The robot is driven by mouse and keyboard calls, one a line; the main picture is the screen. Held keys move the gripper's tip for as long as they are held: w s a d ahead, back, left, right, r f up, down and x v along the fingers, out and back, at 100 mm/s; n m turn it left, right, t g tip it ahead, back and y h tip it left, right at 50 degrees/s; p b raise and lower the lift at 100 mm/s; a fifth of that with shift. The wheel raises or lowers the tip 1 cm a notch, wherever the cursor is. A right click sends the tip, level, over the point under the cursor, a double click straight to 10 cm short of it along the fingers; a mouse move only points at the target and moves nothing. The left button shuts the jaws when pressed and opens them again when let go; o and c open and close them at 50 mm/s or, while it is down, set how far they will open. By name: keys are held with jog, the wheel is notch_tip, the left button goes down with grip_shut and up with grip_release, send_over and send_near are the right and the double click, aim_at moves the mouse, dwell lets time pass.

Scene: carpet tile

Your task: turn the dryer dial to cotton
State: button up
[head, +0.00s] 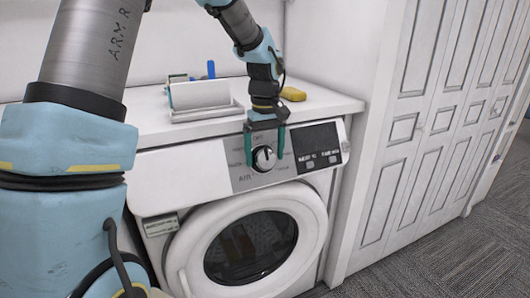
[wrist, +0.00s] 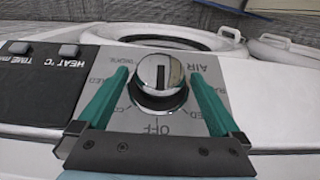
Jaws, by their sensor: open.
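The dryer (head: 185,178) is white with a round glass door and a silver control panel. Its dial (head: 264,158) is a round knob with a dark line on its face. In the wrist view the dial (wrist: 161,79) is ringed by labels; OFF and AIR can be read, others only in part. I cannot make out a cotton label. My gripper (head: 265,150) is at the panel with its two green fingers on either side of the dial. In the wrist view my gripper (wrist: 160,98) is open, with gaps between both fingers and the knob.
A dark display (head: 317,146) with two buttons is right of the dial. On the white top stand a tray (head: 205,112) with a white roll (head: 200,94) and a yellow item (head: 293,94). White panelled doors (head: 420,115) stand at the right. Carpet (head: 440,260) is clear at lower right.

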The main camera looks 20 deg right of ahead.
jog(key=c, duration=1.3)
jog(key=shift+o, duration=0.2)
jog(key=shift+d+r+p, duration=0.1)
jog(key=shift+p, duration=0.25)
jog(key=shift+d+r+m+y+p, duration=0.15)
jog(key=shift+m+y+p, duration=0.25)
jog(key=shift+y+p, duration=0.3)
jog(key=shift+d+m+y+p, duration=0.2)
jog(key=shift+m+y+p, duration=0.3)
jog(key=shift+y+p, duration=0.55)
jog(key=y, duration=0.1)
jog(key=m+y+p, duration=0.2)
jog(key=y, duration=0.1)
jog(key=shift+d+f+t, duration=0.25)
jog(key=shift+f+t, duration=0.15)
jog(key=shift+y, duration=0.25)
